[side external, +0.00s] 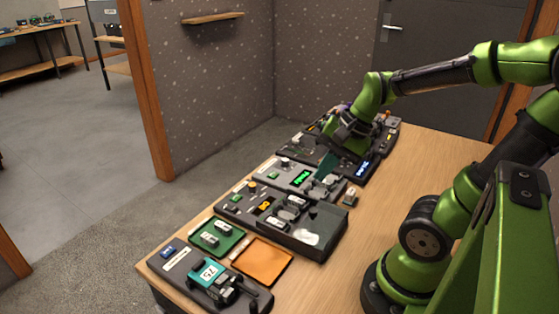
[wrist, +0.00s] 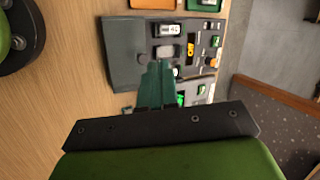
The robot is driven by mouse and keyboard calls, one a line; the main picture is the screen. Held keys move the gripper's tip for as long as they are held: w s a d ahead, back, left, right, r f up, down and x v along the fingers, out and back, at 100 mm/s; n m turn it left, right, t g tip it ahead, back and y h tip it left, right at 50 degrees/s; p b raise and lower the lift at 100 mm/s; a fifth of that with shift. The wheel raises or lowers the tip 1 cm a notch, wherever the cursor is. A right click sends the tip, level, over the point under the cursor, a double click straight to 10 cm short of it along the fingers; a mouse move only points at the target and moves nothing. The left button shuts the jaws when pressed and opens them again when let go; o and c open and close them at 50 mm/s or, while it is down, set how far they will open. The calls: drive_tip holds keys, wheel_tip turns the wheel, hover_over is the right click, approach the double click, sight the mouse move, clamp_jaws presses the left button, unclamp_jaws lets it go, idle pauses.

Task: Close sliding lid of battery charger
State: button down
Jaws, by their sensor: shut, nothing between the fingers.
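The likely battery charger is a dark grey unit (side external: 276,213) in the middle of the row, with light battery-like blocks (side external: 291,207) in its top. A plain dark section (side external: 328,217), possibly the sliding lid, lies at its end nearer my base and carries a bright glare. In the wrist view this plain section (wrist: 123,40) is left of a labelled block (wrist: 170,30). My gripper (side external: 324,172) has its teal fingers together and empty, over the neighbouring unit with a green display. In the wrist view the fingertips (wrist: 157,66) overlap the charger's near edge; contact cannot be told.
An orange tray (side external: 262,262), a green tray (side external: 217,237) and a unit with a teal block (side external: 212,280) lie toward the front. The green-display unit (side external: 300,178) and more panels stand behind. Bare wooden tabletop (side external: 425,165) is clear on the right.

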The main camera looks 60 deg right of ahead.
sight(333, 227)
drive_tip(key=s+d+f+m+g+y, duration=0.15)
drive_tip(key=s+d+m, duration=0.25)
drive_tip(key=m, duration=0.9)
drive_tip(key=s+d+f+m+t+y, duration=0.1)
drive_tip(key=s+d+f+m, duration=0.3)
drive_tip(key=m, duration=0.9)
drive_tip(key=w+a+f+m, duration=0.1)
drive_tip(key=f+m, duration=0.1)
drive_tip(key=m, duration=0.1)
drive_tip(key=w+a+f+m, duration=0.1)
drive_tip(key=a+f+m, duration=0.1)
drive_tip(key=m, duration=0.2)
drive_tip(key=w+a+f+m+y, duration=0.1)
drive_tip(key=f+m, duration=0.1)
drive_tip(key=m, duration=0.2)
drive_tip(key=shift+a+f, duration=0.3)
drive_tip(key=shift+f, duration=0.05)
drive_tip(key=w, duration=0.2)
drive_tip(key=shift+w+a+r, duration=0.15)
drive_tip(key=shift+w+a, duration=0.1)
drive_tip(key=shift+w, duration=0.05)
drive_tip(key=shift+w+a, duration=0.15)
drive_tip(key=shift+w, duration=0.45)
